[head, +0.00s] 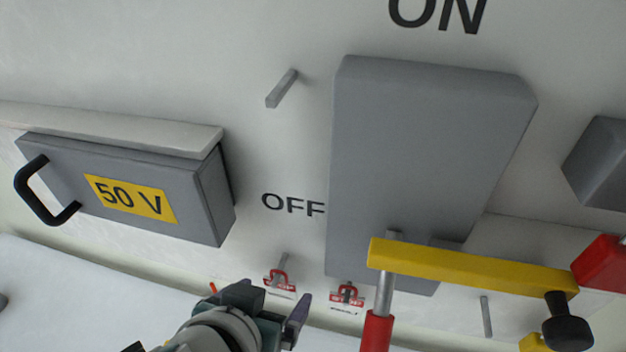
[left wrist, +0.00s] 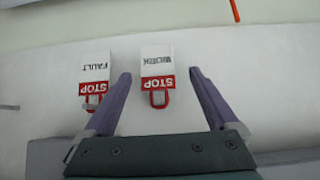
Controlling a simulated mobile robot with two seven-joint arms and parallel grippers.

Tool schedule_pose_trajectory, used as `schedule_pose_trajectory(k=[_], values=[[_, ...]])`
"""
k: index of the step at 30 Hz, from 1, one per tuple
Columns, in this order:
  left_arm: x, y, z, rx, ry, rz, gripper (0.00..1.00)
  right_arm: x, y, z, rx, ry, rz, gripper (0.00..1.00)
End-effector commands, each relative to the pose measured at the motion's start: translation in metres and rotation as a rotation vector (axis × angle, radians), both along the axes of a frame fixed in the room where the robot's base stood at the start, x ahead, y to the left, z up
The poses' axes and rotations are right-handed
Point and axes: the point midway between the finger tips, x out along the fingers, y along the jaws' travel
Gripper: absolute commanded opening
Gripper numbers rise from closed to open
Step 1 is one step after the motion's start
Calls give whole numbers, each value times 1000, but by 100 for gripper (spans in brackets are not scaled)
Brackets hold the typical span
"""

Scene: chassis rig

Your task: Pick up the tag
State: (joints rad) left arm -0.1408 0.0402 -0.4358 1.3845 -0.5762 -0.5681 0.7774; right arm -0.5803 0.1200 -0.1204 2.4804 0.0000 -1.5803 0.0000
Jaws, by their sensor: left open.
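Two white tags with red STOP bands and red loops hang at the lower part of the panel in the head view. The work tag (head: 281,284) is on the left and the fault tag (head: 347,298) on the right. In the left wrist view the work tag (left wrist: 157,62) lies between and beyond the fingers of my left gripper (left wrist: 160,88), its red loop between them. The fault tag (left wrist: 96,70) is outside, left of the left finger. My left gripper (head: 272,300) is open and empty, just below the work tag. My right gripper is not in view.
A grey box labelled 50 V (head: 130,185) with a black handle is at left. A large grey block (head: 430,160) stands out at centre. A yellow bar (head: 470,267) and red-gripped rod (head: 377,330) are close right of the tags. A bare peg (head: 282,88) is above.

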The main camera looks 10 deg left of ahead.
Motion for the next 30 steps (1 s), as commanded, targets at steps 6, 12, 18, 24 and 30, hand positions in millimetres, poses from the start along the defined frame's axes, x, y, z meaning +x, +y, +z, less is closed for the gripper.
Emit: schedule_pose_trajectory(k=[6,12,18,24,30], values=[[20,-4,-21,1,-1,-1,92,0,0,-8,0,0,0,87],[26,-4,-25,1,0,-1,92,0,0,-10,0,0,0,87],[25,-4,-25,0,0,0,88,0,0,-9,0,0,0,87],[25,-4,-25,0,0,0,66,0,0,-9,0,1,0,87],[25,-4,-25,0,0,0,43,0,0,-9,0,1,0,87]])
